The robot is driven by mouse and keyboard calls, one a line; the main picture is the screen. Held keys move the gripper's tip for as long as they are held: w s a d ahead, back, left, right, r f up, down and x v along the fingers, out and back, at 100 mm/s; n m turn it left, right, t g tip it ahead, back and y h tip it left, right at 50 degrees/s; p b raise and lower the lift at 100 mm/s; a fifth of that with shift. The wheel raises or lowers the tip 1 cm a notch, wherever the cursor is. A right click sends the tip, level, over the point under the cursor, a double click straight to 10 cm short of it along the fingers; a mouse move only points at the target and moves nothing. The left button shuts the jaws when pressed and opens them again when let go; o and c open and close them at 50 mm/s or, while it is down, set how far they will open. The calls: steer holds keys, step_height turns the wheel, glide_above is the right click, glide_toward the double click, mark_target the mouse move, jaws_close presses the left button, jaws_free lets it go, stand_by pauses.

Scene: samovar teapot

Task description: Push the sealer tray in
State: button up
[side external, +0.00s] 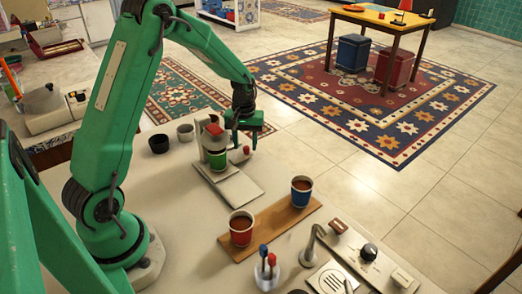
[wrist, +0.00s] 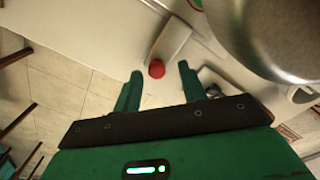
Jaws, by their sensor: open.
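The cup sealer (side external: 214,146) stands on the counter, with a white body, a red top and a green cup in it. A flat pale slab, apparently its tray (side external: 238,190), extends from its base toward the front. A red knob (side external: 246,150) shows beside the sealer, under my gripper (side external: 245,138). In the wrist view, the red knob (wrist: 157,69) is at the end of a pale bar (wrist: 172,38), between the tips of my gripper (wrist: 160,72). The fingers are open, with a gap on each side of the knob. I cannot tell whether they touch the tray.
A wooden board (side external: 270,226) carries a red cup (side external: 241,230) and a blue cup (side external: 301,190). Small dark and grey cups (side external: 159,143) stand left of the sealer. A large silver round body (wrist: 275,35) fills the wrist view's upper right. The counter's far edge is close.

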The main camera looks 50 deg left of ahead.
steer(key=shift+r, duration=3.4)
steer(key=shift+s+d+r, duration=0.1)
steer(key=shift+d+r, duration=0.05)
steer(key=shift+r, duration=0.25)
steer(key=s+d+r+m+t, duration=0.35)
steer(key=s+d+r, duration=0.5)
steer(key=r, duration=0.35)
steer(key=s+d+r+m+t, duration=0.1)
steer(key=s+d+m, duration=0.1)
steer(key=s, duration=0.4)
steer(key=s+d+m+t, duration=0.1)
steer(key=s+d+m, duration=0.2)
steer(key=s, duration=0.3)
steer(key=shift+s+d+r, duration=0.15)
steer(key=shift+s+r, duration=0.2)
steer(key=shift+r, duration=0.05)
